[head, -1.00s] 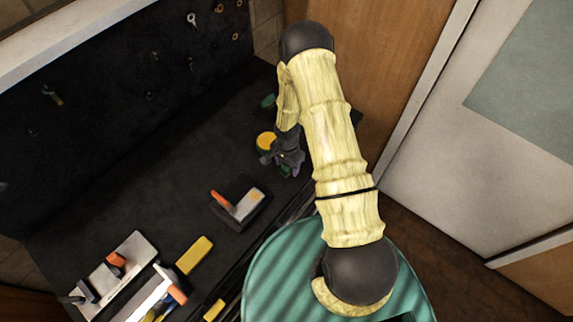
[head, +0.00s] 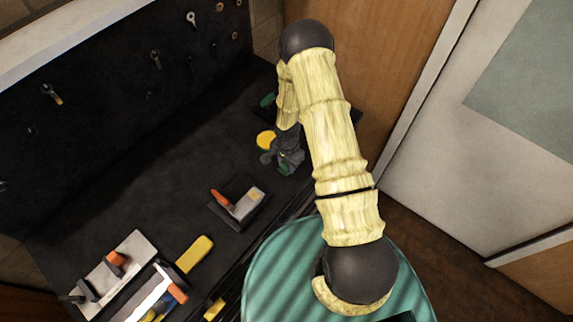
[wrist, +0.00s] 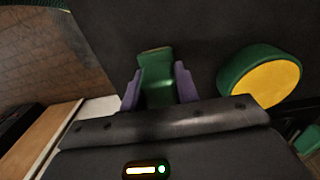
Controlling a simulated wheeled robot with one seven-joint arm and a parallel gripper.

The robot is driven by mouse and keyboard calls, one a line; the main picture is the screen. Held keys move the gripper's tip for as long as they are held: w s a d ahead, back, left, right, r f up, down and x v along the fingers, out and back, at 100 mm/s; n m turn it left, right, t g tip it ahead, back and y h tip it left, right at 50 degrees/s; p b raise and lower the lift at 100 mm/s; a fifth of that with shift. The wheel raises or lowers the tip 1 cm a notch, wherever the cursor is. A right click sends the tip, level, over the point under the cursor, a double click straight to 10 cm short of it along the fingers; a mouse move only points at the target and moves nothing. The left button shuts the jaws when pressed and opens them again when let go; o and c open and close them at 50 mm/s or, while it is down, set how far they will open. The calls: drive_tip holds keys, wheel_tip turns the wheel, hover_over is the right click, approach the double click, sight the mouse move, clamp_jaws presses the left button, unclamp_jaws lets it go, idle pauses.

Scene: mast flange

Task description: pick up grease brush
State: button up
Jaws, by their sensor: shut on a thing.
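My gripper (wrist: 160,88) has purple fingers shut on a green block-like piece (wrist: 156,72), which looks like part of the grease brush. Its bristles are not visible and the fingers cover its sides. In the head view my gripper (head: 287,165) is over the dark bench near its front edge, beside my arm. A bit of the green brush (head: 284,170) shows there. Whether it touches the bench is unclear.
A round green tin with a yellow top (wrist: 262,84) stands close right of the fingers in the wrist view. It is also in the head view (head: 265,140). An orange-handled tool (head: 240,205) sits nearer on the dark bench (head: 165,165).

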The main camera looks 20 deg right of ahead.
drive_tip(key=shift+r, duration=0.1)
wheel_tip(320, 180, up, 10)
drive_tip(key=b, duration=0.3)
idle(0.3)
drive_tip(key=o, duration=0.5)
drive_tip(key=shift+c, duration=1.4)
